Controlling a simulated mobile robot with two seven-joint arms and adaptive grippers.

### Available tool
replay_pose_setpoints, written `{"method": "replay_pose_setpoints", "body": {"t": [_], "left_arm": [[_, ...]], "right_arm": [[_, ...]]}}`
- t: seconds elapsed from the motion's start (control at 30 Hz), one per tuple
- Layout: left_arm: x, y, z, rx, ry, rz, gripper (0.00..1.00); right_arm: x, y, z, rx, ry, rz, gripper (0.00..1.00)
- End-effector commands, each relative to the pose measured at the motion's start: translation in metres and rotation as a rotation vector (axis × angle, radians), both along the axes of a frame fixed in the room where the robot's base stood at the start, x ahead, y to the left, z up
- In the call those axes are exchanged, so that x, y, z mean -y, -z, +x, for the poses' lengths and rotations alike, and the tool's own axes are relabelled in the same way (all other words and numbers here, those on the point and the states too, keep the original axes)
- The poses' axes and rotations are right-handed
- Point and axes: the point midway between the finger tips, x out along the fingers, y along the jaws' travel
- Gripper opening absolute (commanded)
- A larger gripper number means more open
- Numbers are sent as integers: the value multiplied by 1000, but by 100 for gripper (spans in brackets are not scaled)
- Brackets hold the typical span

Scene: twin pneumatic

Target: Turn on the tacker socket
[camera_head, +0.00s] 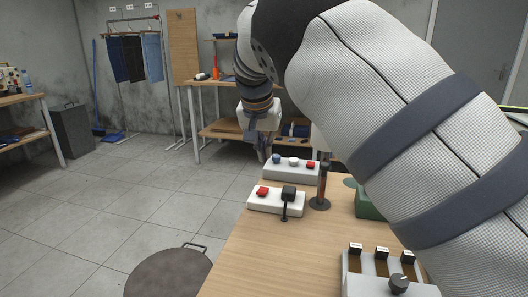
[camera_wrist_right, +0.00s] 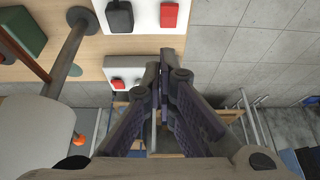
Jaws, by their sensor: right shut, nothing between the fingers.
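A white box (camera_head: 276,206) with a red rocker (camera_head: 262,191) and a black block (camera_head: 289,192) sits on the near part of the table. A second white box (camera_head: 291,173) behind it carries a blue, a white and a red knob (camera_head: 310,165). I cannot tell which one is the tacker socket. My right gripper (camera_head: 263,157) is shut and empty, pointing down at the blue knob end of the rear box; I cannot tell whether it touches. In the wrist view, the shut fingertips (camera_wrist_right: 166,62) partly cover the rear box (camera_wrist_right: 130,70). My left gripper is not in view.
A dark post (camera_head: 322,190) on a round foot stands right of the boxes. A green block (camera_head: 367,203) and a control unit with several black-topped parts and a dial (camera_head: 398,283) are further right. My right arm hides much of the table's right side.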

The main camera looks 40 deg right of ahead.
Motion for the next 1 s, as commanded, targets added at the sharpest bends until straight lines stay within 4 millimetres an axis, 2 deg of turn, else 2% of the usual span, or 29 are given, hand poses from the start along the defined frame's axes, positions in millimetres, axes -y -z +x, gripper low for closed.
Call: {"method": "replay_pose_setpoints", "body": {"t": [0.03,0.2,0.27,0.5,1.0], "left_arm": [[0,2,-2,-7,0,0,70],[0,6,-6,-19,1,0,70],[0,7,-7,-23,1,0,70],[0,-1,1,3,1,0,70],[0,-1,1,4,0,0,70]], "right_arm": [[4,14,3,-6,2,0,0],[16,48,13,-6,1,1,0],[20,59,16,-6,1,0,0],[10,84,9,1,-1,0,0],[9,94,7,0,0,0,0]]}}
